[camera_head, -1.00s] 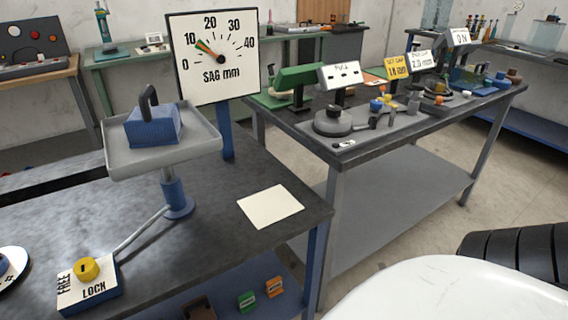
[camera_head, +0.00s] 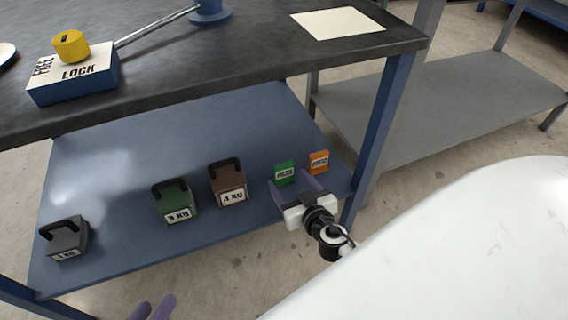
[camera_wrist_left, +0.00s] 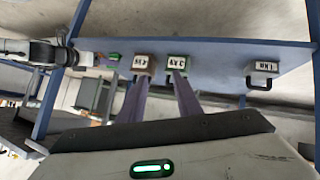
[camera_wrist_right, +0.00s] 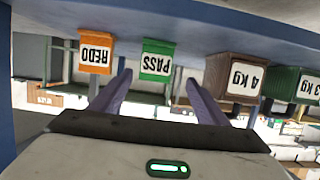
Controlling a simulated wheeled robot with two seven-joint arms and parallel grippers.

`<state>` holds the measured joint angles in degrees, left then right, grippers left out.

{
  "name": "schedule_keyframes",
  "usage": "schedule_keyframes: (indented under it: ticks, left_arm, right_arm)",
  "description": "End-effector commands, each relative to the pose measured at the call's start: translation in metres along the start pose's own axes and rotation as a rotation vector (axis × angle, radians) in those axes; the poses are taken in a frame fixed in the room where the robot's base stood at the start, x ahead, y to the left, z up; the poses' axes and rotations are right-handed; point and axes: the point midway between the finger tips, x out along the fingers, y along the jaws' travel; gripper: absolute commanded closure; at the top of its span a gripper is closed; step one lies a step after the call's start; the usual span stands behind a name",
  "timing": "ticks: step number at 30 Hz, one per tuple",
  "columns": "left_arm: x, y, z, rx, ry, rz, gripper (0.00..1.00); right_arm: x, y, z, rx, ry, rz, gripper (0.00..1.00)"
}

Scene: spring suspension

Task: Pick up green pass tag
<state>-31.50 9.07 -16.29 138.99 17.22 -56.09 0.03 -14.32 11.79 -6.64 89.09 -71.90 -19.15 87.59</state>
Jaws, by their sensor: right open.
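The green pass tag (camera_head: 284,172) stands upright on the blue lower shelf, left of the orange redo tag (camera_head: 319,162). In the right wrist view the green pass tag (camera_wrist_right: 157,60) appears upside down, just ahead of my fingertips and between their lines. My right gripper (camera_head: 297,184) is open, its purple fingers pointing at the tag from the front; I cannot tell whether they touch it. My left gripper (camera_head: 152,308) shows only its purple fingertips at the bottom edge. In the left wrist view its fingers (camera_wrist_left: 160,80) are apart and empty.
On the shelf (camera_head: 110,165) stand a brown 4 kg weight (camera_head: 228,183), a green 3 kg weight (camera_head: 175,200) and a grey 1 kg weight (camera_head: 64,239). The tabletop (camera_head: 250,45) overhangs the shelf. A blue table leg (camera_head: 382,130) rises right of the tags.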

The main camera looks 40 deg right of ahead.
Motion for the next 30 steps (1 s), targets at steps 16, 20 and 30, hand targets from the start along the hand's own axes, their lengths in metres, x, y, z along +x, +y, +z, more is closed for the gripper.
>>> schedule_keyframes:
  ticks: [16,20,30]
  left_arm:
    - [0.000,0.007,-0.003,-0.005,0.028,0.030,0.69]
    - [0.000,0.007,-0.003,-0.006,0.033,0.033,0.69]
    - [-0.002,0.011,-0.007,-0.014,0.058,0.051,0.69]
  right_arm:
    - [0.062,0.004,-0.001,0.007,0.018,0.002,0.31]
    - [0.080,0.007,-0.004,0.005,0.020,0.003,0.31]
    - [0.111,0.009,-0.004,0.007,0.017,0.001,0.31]
